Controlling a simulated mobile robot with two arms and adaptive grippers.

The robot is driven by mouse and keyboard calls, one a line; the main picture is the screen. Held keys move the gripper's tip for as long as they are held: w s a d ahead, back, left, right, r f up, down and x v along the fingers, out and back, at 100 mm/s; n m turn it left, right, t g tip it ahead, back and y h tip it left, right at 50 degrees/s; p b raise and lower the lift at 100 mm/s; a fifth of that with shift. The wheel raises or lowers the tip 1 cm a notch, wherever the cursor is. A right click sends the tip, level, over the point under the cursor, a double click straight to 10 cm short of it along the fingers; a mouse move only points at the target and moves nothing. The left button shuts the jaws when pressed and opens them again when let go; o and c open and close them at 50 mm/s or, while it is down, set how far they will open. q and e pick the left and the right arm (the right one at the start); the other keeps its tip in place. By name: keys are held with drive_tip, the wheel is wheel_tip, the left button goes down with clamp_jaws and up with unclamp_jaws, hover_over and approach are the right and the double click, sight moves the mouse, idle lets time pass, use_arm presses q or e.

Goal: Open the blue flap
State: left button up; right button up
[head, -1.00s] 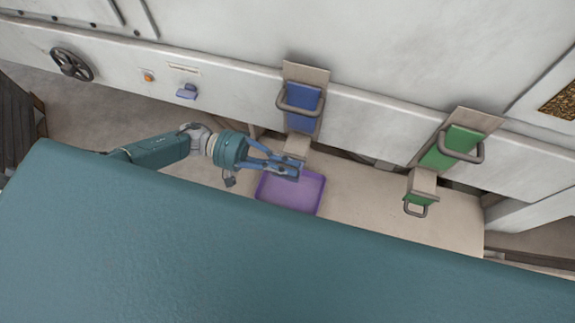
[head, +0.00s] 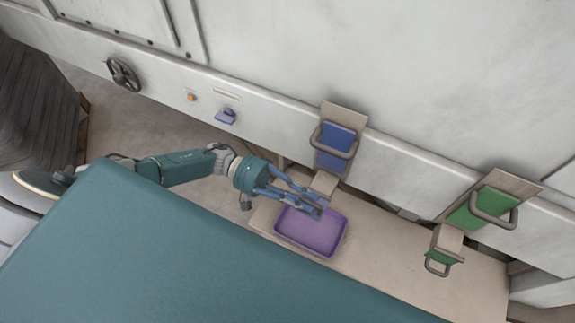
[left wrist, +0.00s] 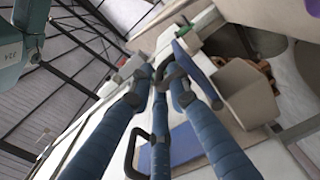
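Below the upper blue panel (head: 337,143) with its grey loop handle, a beige chute (head: 323,184) juts from the machine wall. My left gripper (head: 316,206) is at the chute's mouth, above the purple tray, and hides the chute's front in the head view. In the left wrist view, the blue flap (left wrist: 206,74) is at the front of the chute (left wrist: 245,92). Its dark loop handle (left wrist: 184,77) is at the tips of my left gripper (left wrist: 160,72). I cannot tell whether the fingers are closed on it. My right gripper is not in view.
A purple tray (head: 311,233) sits on the beige shelf (head: 375,269) under the chute. To the right are a green panel (head: 482,208) and a lower green flap (head: 441,257), both with handles.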

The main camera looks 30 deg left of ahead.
use_arm(q)
drive_tip(key=a, duration=0.9)
drive_tip(key=shift+w+a, duration=0.2)
drive_tip(key=shift+a, duration=0.2)
